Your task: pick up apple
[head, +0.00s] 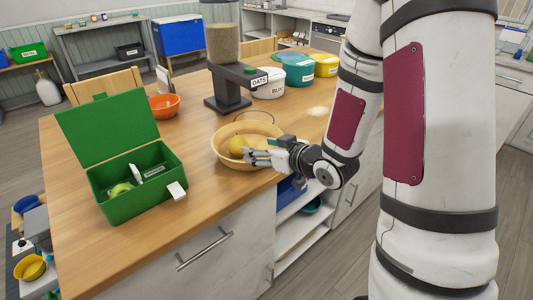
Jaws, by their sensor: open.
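A tan bowl (226,157) stands near the table's right edge, with a round yellow fruit (236,144) in it. The fruit may be the apple, but it is too small to be sure. My gripper (250,156) reaches in from the right, over the bowl's right side. Its fingers are open, with their tips close beside the fruit; I cannot tell whether they touch it.
A grain dispenser (228,75) stands behind the bowl. An orange bowl (164,106) is at the back left. White (269,85), teal (299,70) and yellow (326,65) tubs line the back right.

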